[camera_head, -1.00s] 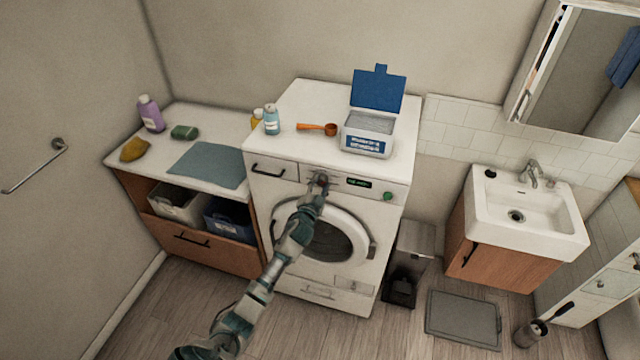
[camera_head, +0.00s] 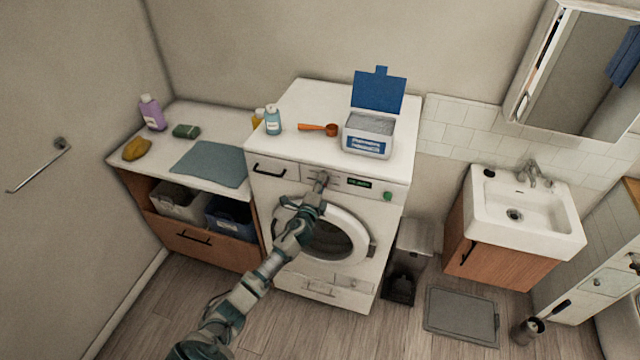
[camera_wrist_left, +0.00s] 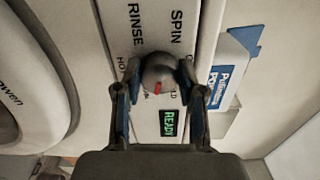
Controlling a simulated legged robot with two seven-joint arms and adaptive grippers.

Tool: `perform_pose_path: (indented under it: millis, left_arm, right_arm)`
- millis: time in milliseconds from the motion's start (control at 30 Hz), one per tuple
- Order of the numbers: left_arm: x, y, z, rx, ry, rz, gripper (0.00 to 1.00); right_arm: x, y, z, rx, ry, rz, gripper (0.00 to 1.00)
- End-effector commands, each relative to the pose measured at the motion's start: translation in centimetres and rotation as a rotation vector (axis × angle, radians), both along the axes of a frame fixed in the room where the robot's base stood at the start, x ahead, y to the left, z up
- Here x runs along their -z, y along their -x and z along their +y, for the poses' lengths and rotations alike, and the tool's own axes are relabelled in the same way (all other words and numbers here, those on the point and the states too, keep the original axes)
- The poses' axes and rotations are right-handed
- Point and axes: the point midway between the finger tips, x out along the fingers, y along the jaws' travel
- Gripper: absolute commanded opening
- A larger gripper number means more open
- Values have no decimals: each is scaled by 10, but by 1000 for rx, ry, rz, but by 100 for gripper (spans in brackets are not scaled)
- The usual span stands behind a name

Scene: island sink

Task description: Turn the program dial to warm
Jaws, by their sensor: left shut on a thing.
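The program dial (camera_wrist_left: 158,70) is a round grey knob with a red mark on the washing machine's front panel. In the left wrist view its red mark points down the picture, toward the green READY display (camera_wrist_left: 167,123). RINSE and SPIN labels show beside the dial; other labels are partly hidden by the fingers. "Warm" cannot be read. My left gripper (camera_wrist_left: 159,76) is shut on the dial, one finger on each side. In the head view the left gripper (camera_head: 321,180) reaches the panel of the washing machine (camera_head: 270,205) and hides the dial. My right gripper is not in view.
On the machine's top stand an open detergent box (camera_head: 367,146), an orange scoop (camera_head: 318,129) and a blue bottle (camera_head: 273,121). A green button (camera_head: 388,196) is right of the display. The round door (camera_head: 340,240) is below, partly behind my arm.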

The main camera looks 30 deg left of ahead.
Motion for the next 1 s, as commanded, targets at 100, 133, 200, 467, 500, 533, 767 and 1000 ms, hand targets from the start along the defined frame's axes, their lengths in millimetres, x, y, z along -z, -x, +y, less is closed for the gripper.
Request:
perform_pose_path:
  millis: [100,133,200,467,500,533,767,1000]
  left_arm:
    - [5,1,-3,4,-75,27,5]
    - [5,1,-3,5,-92,31,5]
    - [5,1,-3,5,-129,40,5]
    - [7,1,-4,7,-217,63,5]
    - [8,1,-4,7,-224,66,5]
    - [8,1,-4,6,-228,67,5]
    - [9,1,-5,7,-239,72,5]
    - [10,1,-5,8,-238,72,5]
  right_arm:
    - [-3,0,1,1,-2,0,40]
    - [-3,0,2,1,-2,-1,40]
    - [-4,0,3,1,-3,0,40]
    - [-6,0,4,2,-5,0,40]
    - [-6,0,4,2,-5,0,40]
    - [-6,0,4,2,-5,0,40]
    - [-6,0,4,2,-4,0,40]
    - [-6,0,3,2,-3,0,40]
